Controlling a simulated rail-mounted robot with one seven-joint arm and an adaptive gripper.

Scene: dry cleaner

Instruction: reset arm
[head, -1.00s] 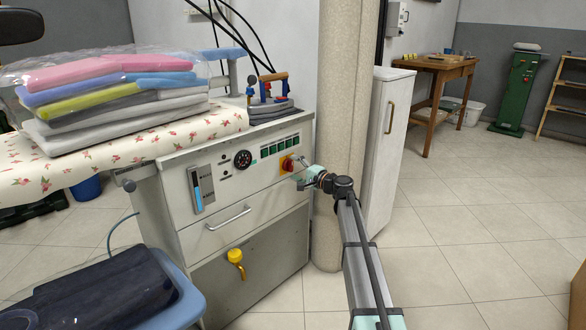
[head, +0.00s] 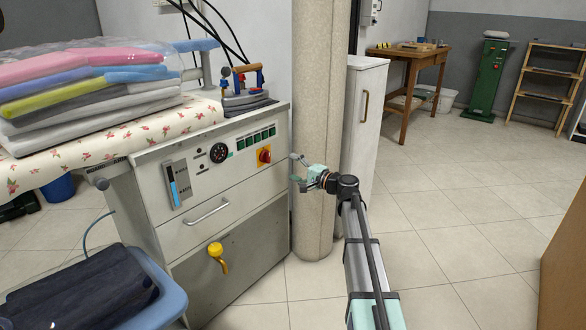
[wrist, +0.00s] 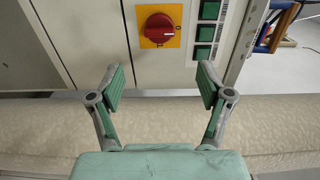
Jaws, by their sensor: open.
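My gripper (head: 296,172) is open and empty, just right of the ironing station's front panel in the head view. In the wrist view my gripper (wrist: 160,88) shows its two green-padded fingers spread wide with nothing between them. The red rotary switch (head: 264,156) on its yellow plate sits on the panel, left of the gripper and apart from it. The wrist view shows the red switch (wrist: 160,28) beyond the fingertips, its grip roughly horizontal, with green buttons (wrist: 208,25) beside it.
The ironing station (head: 215,190) stands at left, with bagged folded laundry (head: 85,85) and an iron (head: 245,88) on top. A round column (head: 318,100) and a white cabinet (head: 365,130) stand close behind my gripper. Open tiled floor (head: 450,220) lies to the right.

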